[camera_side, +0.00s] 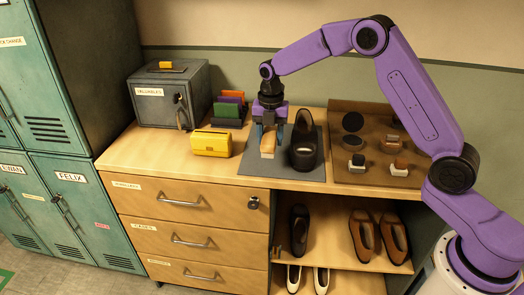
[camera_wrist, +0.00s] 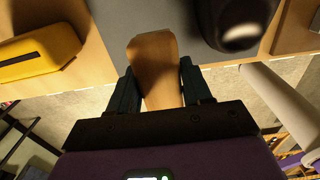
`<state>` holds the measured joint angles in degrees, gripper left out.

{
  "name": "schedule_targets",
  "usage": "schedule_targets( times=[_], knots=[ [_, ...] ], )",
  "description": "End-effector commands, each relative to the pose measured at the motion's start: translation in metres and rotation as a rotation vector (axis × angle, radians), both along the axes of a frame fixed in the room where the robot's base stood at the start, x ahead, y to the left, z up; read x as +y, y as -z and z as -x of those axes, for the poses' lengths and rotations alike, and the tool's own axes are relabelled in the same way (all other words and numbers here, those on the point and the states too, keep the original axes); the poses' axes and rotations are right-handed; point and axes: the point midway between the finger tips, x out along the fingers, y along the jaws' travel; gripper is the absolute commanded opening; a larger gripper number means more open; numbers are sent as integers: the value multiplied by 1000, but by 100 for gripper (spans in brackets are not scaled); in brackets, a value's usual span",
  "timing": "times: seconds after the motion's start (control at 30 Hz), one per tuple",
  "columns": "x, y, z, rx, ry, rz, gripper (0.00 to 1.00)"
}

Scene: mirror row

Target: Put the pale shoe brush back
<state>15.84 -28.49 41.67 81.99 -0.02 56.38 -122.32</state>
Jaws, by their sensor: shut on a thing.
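The pale shoe brush (camera_side: 267,146) has a light wooden body and stands at the left part of the grey mat (camera_side: 250,163), just left of a black shoe (camera_side: 304,146). My gripper (camera_side: 269,132) points down and is shut on the brush. In the wrist view the brush (camera_wrist: 155,60) shows between the dark teal fingers of my gripper (camera_wrist: 158,78). Its lower end is hidden there. I cannot tell whether the brush touches the mat. A brown tray (camera_side: 345,112) to the right holds dark round tins and small brushes.
A yellow box (camera_side: 211,142) stands left of the mat, with a rack of coloured upright pieces (camera_side: 228,107) behind it. A grey metal box (camera_side: 170,93) is at the back left. Shoes (camera_side: 366,236) stand on shelves below the worktop. The worktop's front left is clear.

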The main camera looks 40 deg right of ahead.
Motion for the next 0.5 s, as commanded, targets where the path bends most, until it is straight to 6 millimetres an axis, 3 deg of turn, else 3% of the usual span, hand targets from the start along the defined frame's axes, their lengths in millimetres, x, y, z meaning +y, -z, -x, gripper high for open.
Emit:
schedule_targets(
  times=[0.2, 0.5],
  knots=[
    [3, 27, -23, -1, -1, 0, 20],
    [4, 40, -33, -1, -1, 0, 20]
  ],
)
